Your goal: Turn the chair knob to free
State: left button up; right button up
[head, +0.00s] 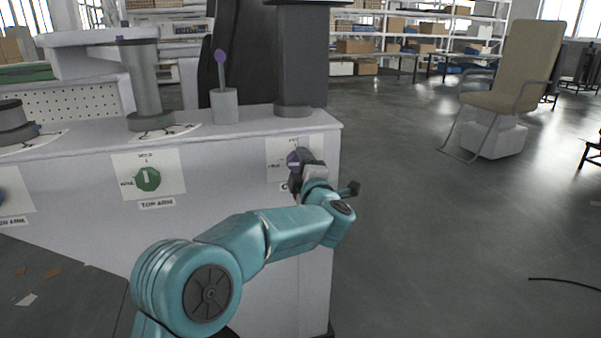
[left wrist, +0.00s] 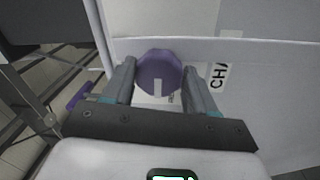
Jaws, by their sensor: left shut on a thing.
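The chair knob (head: 294,159) is purple and sits on a white dial plate (head: 281,147) at the right end of the bench front. In the left wrist view the knob (left wrist: 158,70) shows a pale pointer mark, with part of a label reading "CHA" (left wrist: 218,76) beside it. My left gripper (head: 298,172) is shut on the knob, one finger on each side of it, as the left wrist view (left wrist: 160,85) shows. The gripper hides much of the dial's lettering, so I cannot tell the pointer's setting. My right gripper is not in view.
A green knob (head: 148,179) labelled "TOP ARM" is on the bench front to the left. A purple-tipped lever (head: 221,72) and a grey column (head: 144,85) stand on the bench top (head: 190,135). A beige chair (head: 512,75) stands at the back right. The floor right of the bench is open.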

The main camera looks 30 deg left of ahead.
pick_arm(q)
jog(key=shift+n, duration=0.5)
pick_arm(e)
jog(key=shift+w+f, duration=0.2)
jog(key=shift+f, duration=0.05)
pick_arm(q)
jog(key=o, duration=1.1)
jog(key=shift+c, duration=0.2)
jog(key=p+v, duration=0.3)
jog(key=v, duration=1.3)
jog(key=shift+d, duration=0.2)
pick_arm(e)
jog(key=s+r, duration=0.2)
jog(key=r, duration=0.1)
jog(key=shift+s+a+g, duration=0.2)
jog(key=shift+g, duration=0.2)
pick_arm(q)
jog(key=shift+s, duration=0.1)
